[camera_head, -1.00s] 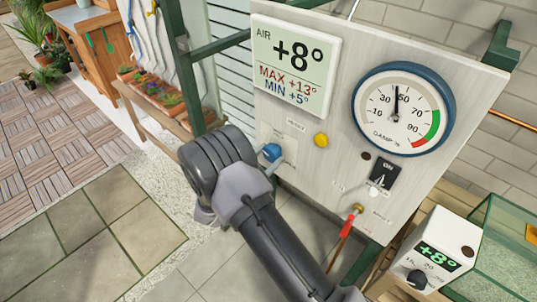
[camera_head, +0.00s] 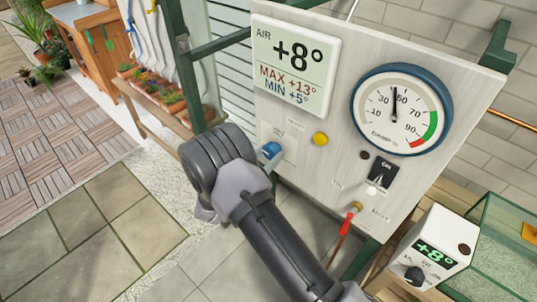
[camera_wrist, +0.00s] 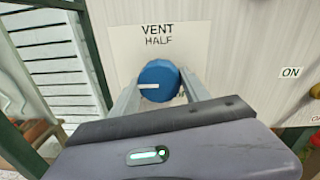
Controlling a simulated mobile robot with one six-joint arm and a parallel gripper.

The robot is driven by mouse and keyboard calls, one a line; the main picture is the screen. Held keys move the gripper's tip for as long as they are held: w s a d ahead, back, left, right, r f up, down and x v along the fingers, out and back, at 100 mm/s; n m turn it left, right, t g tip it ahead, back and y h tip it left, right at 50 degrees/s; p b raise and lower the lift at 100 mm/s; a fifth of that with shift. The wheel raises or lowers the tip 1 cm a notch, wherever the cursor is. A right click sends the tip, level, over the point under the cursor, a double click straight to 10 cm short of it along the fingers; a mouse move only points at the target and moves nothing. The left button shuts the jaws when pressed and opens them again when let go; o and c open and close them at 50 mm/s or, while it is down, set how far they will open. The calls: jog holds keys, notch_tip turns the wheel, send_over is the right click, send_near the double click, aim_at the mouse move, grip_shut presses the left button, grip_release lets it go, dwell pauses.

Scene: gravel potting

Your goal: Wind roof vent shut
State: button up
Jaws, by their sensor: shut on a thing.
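The blue vent knob (camera_wrist: 160,80) sits on the panel under a label reading VENT HALF (camera_wrist: 158,34). Its white pointer mark points left in the wrist view. My gripper (camera_wrist: 158,88) has one finger on each side of the knob and is shut on it. The roof vent itself cannot be made out in either view.
The panel (camera_head: 330,150) also carries an AIR display (camera_head: 292,62) reading +8°, a damp dial (camera_head: 402,110), a yellow button (camera_head: 320,139) and an ON switch (camera_head: 381,171). A red-handled valve (camera_head: 347,222) is below. A white thermostat box (camera_head: 433,250) stands at lower right.

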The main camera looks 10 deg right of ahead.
jog(key=o, duration=1.4)
jog(key=p+v, duration=0.2)
jog(key=v, duration=1.5)
jog(key=shift+a, duration=0.2)
jog(key=shift+s, duration=0.1)
